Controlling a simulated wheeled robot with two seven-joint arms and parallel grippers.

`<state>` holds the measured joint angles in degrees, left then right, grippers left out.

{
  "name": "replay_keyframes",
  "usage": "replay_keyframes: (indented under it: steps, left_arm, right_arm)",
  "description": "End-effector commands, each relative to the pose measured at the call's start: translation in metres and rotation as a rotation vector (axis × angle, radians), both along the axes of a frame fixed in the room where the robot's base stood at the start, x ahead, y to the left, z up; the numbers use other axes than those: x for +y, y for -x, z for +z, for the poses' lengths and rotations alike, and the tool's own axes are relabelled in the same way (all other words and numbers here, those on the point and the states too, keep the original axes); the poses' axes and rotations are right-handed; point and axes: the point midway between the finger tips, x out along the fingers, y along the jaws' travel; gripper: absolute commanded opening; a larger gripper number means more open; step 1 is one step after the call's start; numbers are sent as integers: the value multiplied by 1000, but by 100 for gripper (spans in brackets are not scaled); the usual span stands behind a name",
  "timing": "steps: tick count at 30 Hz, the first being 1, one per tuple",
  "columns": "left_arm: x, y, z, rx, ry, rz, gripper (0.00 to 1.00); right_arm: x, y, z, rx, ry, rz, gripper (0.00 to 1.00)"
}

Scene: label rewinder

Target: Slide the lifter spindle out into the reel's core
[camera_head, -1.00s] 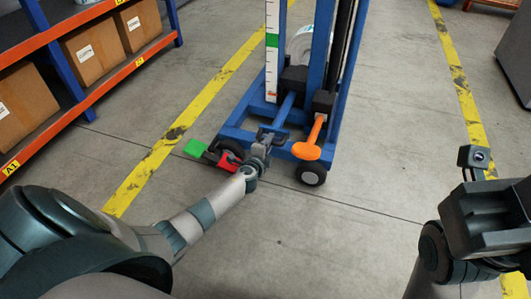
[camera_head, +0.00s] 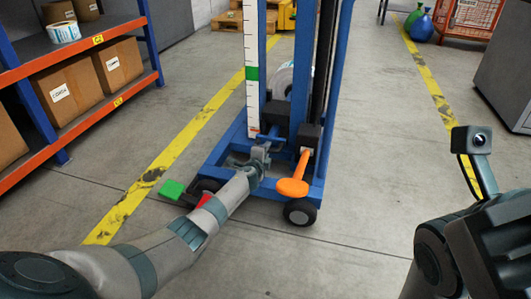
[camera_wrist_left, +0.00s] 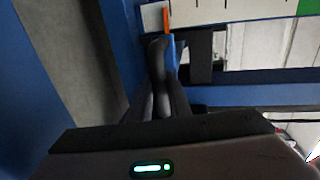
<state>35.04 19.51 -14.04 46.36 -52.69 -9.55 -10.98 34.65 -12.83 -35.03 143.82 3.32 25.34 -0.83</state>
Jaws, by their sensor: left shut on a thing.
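The lifter has a blue frame (camera_head: 225,150) and a mast (camera_head: 299,75) with a white scale. A white roll (camera_head: 282,82), likely the reel, shows partly behind the mast; its core is hidden. My left gripper (camera_head: 262,150) is at the lifter's low front, left of the orange-ended lever (camera_head: 292,187). It is shut on a blue handle-like part (camera_wrist_left: 171,52), seen between its dark fingers in the left wrist view. The spindle itself cannot be made out. My right gripper (camera_head: 500,245) is partly in view at the right edge; its fingers are not visible.
A shelf rack (camera_head: 110,105) with cardboard boxes stands at left, a grey cabinet (camera_head: 505,75) at right. The floor right of the lifter is clear.

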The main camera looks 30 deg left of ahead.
Motion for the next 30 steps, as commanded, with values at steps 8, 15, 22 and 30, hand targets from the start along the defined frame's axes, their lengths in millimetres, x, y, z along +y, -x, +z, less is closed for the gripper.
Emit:
replay_keyframes:
  steps: [8, 15, 22, 30]
  left_arm:
    - [4, -3, 6, -8, -2, 7, 34]
    - [5, -3, 9, -11, -3, 7, 36]
    - [6, -2, 11, -12, -4, 8, 36]
    - [1, 13, 13, -7, -4, 6, 36]
  right_arm:
    - [0, 0, 0, 0, 0, 0, 31]
    - [0, 0, 0, -1, 1, 0, 31]
    - [0, 0, 1, 0, 0, -1, 31]
    - [-1, -3, 12, 12, -2, -9, 31]
